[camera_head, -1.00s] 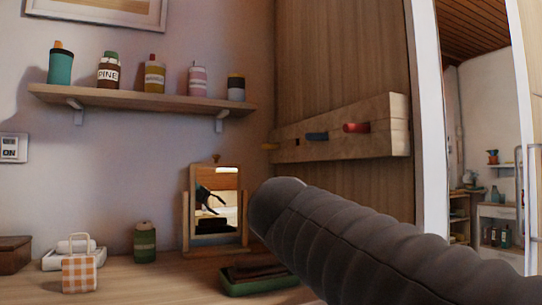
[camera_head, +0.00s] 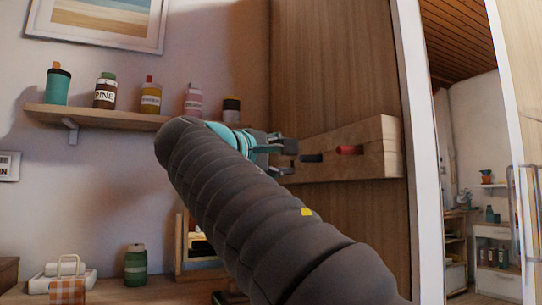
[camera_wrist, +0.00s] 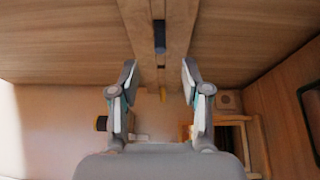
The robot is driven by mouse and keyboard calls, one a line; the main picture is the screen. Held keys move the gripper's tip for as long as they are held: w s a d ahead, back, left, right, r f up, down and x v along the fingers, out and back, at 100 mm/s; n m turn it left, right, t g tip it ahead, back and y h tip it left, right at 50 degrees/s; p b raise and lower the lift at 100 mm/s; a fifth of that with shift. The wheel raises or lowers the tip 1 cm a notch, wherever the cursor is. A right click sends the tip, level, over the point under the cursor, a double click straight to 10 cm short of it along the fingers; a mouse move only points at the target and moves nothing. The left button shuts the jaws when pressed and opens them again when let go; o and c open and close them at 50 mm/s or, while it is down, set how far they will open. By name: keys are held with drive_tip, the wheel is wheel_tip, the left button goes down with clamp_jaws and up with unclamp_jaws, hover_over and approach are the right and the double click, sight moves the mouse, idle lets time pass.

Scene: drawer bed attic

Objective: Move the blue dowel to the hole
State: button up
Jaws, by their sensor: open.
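A wooden rail (camera_head: 345,168) is mounted on a wooden panel. It bears a blue dowel (camera_head: 312,158), dark in the head view, and a red dowel (camera_head: 349,150) to its right. In the wrist view the blue dowel (camera_wrist: 160,38) sticks out at the upper middle, beyond the fingertips, with a yellow dowel (camera_wrist: 162,93) lower down. My gripper (camera_head: 289,154) is open and empty, just left of the blue dowel in the head view. In the wrist view its fingers (camera_wrist: 158,72) stand apart on either side of the rail. I cannot clearly make out the hole.
A shelf (camera_head: 110,117) with several bottles is on the left wall. Below are a green bottle (camera_head: 136,265) and a framed mirror (camera_head: 183,240), partly hidden by my arm. A doorway opens at the right.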

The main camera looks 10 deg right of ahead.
sight(304, 158)
drive_tip(key=x, duration=0.9)
drive_tip(key=shift+w+d+p, duration=0.2)
drive_tip(key=shift+d+p, duration=0.05)
drive_tip(key=shift+p, duration=0.05)
drive_tip(key=shift+f, duration=0.1)
clamp_jaws()
